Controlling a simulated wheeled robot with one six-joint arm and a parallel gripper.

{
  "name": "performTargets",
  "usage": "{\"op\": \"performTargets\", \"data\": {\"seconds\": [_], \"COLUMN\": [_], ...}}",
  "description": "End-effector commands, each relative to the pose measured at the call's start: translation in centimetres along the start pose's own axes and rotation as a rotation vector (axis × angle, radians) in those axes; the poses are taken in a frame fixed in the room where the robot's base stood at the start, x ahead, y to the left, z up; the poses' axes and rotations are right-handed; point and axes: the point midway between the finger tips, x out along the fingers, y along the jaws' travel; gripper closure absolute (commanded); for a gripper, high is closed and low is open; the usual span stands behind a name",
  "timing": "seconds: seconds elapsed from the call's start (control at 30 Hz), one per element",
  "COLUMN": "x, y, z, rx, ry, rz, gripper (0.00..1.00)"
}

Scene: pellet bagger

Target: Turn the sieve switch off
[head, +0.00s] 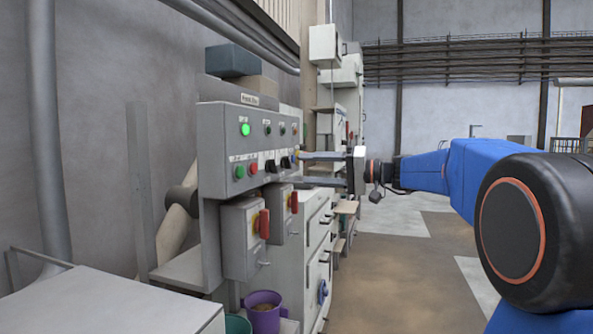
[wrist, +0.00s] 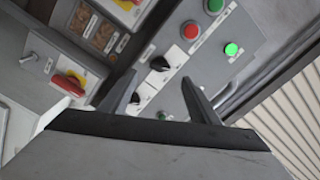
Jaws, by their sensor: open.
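The grey control panel (head: 222,150) stands left of centre in the head view. Two black rotary switches (head: 270,166) sit on its lower row, right of a green and a red button. I cannot tell which one is the sieve switch, as the labels are too small to read. In the wrist view, one black switch knob (wrist: 159,64) lies between and just beyond my fingertips. The other black knob (wrist: 136,97) is beside the left finger. My gripper (head: 297,168) is open and empty in front of the panel's right part; its fingers also show in the wrist view (wrist: 158,78).
One panel lamp (head: 245,129) glows green; the other lamps look dark. Below hang boxes with red handles on yellow plates (head: 264,224). The floor (head: 400,255) to the right is open.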

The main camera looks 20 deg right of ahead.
Motion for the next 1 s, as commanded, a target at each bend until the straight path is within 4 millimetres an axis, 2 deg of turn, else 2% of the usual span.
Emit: {"op": "performTargets", "data": {"seconds": [0.2,0.43,0.63,1.0], "x": [-3.8,-6.7,-7.8,-7.9], "y": [0.0,0.0,0.0,0.0], "z": [-0.1,-0.1,0.0,0.0], "rx": [-0.001,0.0,0.0,0.0], "ry": [0.003,0.001,0.0,-0.001], "rz": [0.001,0.001,0.001,0.0], "gripper": [0.44,0.44,0.44,0.44]}}
